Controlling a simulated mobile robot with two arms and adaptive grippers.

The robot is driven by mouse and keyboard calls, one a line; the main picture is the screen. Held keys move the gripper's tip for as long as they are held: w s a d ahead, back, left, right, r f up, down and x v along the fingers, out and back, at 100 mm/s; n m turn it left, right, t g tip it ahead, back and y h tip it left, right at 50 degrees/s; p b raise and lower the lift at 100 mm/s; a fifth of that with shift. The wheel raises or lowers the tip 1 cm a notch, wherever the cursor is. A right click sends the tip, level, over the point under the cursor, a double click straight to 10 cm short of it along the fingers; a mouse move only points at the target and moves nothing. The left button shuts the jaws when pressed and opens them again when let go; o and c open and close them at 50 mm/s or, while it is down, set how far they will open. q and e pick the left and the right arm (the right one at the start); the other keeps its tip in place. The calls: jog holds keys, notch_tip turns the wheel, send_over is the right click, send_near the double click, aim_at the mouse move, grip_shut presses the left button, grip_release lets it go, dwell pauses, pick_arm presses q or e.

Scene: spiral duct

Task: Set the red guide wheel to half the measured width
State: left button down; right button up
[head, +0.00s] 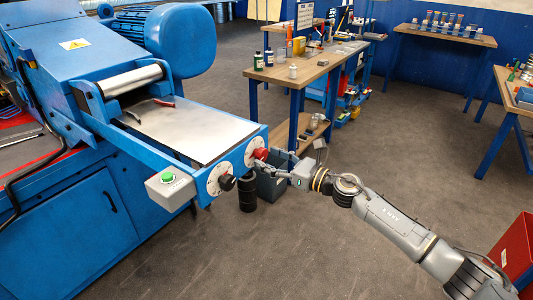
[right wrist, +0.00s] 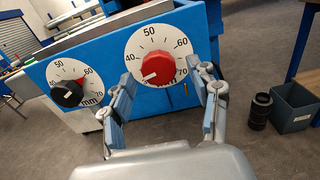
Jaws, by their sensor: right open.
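The red guide wheel (right wrist: 160,68) sits on a white round dial on the blue machine's end face; the numbers 50, 60 and 70 are readable. Its pale mark points to the lower left. It also shows in the head view (head: 260,154). A black wheel (right wrist: 67,93) on a second dial is to its left, also in the head view (head: 227,183). My right gripper (right wrist: 163,82) is open, its fingers reaching toward the red wheel, one at each side below; contact cannot be told. The left gripper is out of view.
A metal sheet (head: 180,130) lies on the machine bed with a red-handled tool (head: 155,104) on it. A green button box (head: 171,188) projects at the front. A grey bin (right wrist: 292,108) and black cylinder (right wrist: 258,110) stand on the floor close by. A workbench (head: 290,73) stands behind.

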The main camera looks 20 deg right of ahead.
jog(key=shift+x, duration=0.8)
jog(key=shift+s, duration=0.1)
jog(key=c, duration=1.2)
jog(key=shift+o, duration=0.2)
jog(key=shift+m, duration=0.3)
